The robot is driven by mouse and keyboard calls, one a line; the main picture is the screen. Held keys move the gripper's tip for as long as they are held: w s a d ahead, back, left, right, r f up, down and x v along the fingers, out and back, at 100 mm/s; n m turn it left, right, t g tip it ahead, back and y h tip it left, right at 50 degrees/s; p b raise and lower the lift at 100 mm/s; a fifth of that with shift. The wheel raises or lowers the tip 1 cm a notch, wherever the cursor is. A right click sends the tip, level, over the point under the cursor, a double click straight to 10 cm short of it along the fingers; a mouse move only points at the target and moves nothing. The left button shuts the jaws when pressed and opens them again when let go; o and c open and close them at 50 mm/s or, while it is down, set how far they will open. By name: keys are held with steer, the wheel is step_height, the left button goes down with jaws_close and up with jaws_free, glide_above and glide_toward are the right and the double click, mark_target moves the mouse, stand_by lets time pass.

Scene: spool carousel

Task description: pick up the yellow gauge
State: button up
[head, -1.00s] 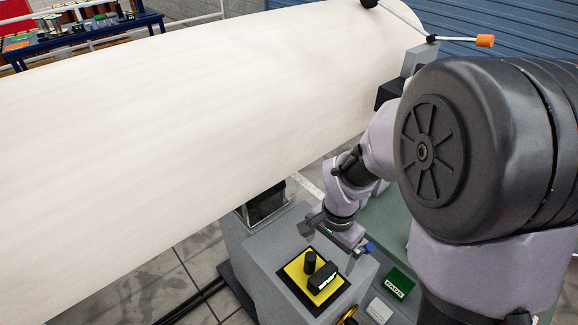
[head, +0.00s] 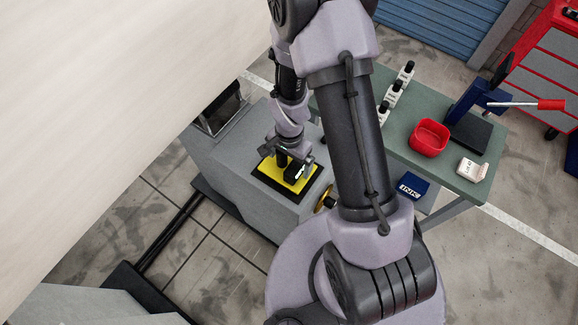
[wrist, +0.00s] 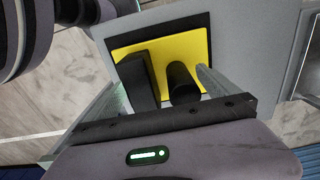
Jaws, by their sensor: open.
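The yellow gauge (head: 269,170) looks like a flat yellow plate with an upright black cylinder and a black block on it. It lies on a black mat or frame on top of the grey cabinet (head: 228,150). It also shows in the wrist view (wrist: 190,48), with its cylinder (wrist: 182,82) and block (wrist: 140,78). My gripper (head: 288,158) is directly above it, pointing down, and hides part of it in the head view. In the wrist view my gripper (wrist: 158,84) is open, with the cylinder and block between its fingers. I cannot tell if they touch.
A huge pale roll (head: 110,80) fills the left. On the right, a green table (head: 400,150) holds white bottles (head: 394,92), a red bowl (head: 429,138) and a blue press (head: 468,105). A blue ink box (head: 411,185) sits below. A round yellow part (head: 325,199) is on the cabinet's side.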

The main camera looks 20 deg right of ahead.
steer(key=shift+f, duration=0.4)
steer(key=shift+r, duration=0.1)
steer(key=c, duration=2.1)
steer(key=shift+o, duration=0.2)
